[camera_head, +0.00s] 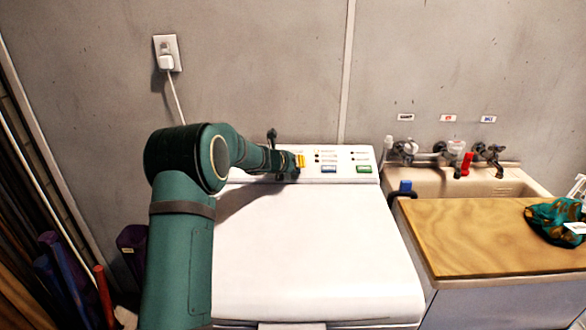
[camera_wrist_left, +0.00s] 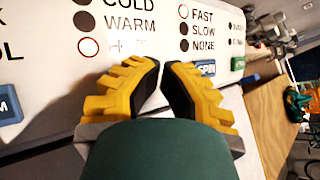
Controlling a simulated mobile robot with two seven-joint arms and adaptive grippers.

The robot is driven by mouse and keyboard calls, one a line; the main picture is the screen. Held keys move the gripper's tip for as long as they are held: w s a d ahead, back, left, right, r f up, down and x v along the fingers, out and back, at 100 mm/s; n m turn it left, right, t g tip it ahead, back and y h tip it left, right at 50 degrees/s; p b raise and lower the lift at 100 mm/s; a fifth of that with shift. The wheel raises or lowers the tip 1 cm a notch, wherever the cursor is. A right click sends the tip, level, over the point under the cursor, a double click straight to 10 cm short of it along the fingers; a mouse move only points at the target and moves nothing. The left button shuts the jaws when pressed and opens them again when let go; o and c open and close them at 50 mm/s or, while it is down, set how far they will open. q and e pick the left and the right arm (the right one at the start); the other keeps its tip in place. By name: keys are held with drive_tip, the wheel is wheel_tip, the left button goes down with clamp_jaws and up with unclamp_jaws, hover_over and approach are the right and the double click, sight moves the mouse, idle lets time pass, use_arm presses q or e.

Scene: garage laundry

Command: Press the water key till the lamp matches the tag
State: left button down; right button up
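The white washer (camera_head: 310,250) has a control panel (camera_head: 345,157) at its back. My left gripper (camera_wrist_left: 161,68) is at the panel, its yellow fingertips nearly together below the COLD, WARM and third lamps. The third lamp (camera_wrist_left: 88,47) looks white with a coloured ring; its word is partly washed out. The COLD lamp (camera_wrist_left: 80,3) and WARM lamp (camera_wrist_left: 84,22) are dark. I see no water key; the fingers cover the panel below these lamps. A white tag (camera_head: 575,227) is on the teal patterned cloth (camera_head: 553,220); its writing is unreadable. My right gripper is out of view.
Right of my fingers are a blue SPIN key (camera_wrist_left: 206,69) and a green key (camera_wrist_left: 238,63); another blue key (camera_wrist_left: 9,106) is at left. The FAST lamp (camera_wrist_left: 183,12) looks lit. A wooden counter (camera_head: 480,235) and sink (camera_head: 480,183) stand at right.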

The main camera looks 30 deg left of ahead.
use_arm(q)
drive_tip(key=shift+s+d+r+p, duration=0.1)
drive_tip(key=shift+s+r+p, duration=0.05)
drive_tip(key=shift+r, duration=0.2)
drive_tip(key=shift+s+d+r+p, duration=0.1)
drive_tip(key=shift+r+p, duration=0.05)
drive_tip(key=shift+r, duration=0.2)
drive_tip(key=shift+s+r, duration=0.1)
drive_tip(key=shift+r, duration=0.45)
drive_tip(key=shift+s+d+r+p, duration=0.15)
drive_tip(key=shift+s+r+p, duration=0.1)
drive_tip(key=shift+r+p, duration=0.25)
drive_tip(key=shift+s+d+r+p, duration=0.2)
drive_tip(key=shift+r+p, duration=0.1)
drive_tip(key=shift+r, duration=0.4)
drive_tip(key=shift+s+d+r+p, duration=0.15)
drive_tip(key=shift+s+r+p, duration=0.1)
drive_tip(key=shift+r+p, duration=0.25)
drive_tip(key=shift+r, duration=0.15)
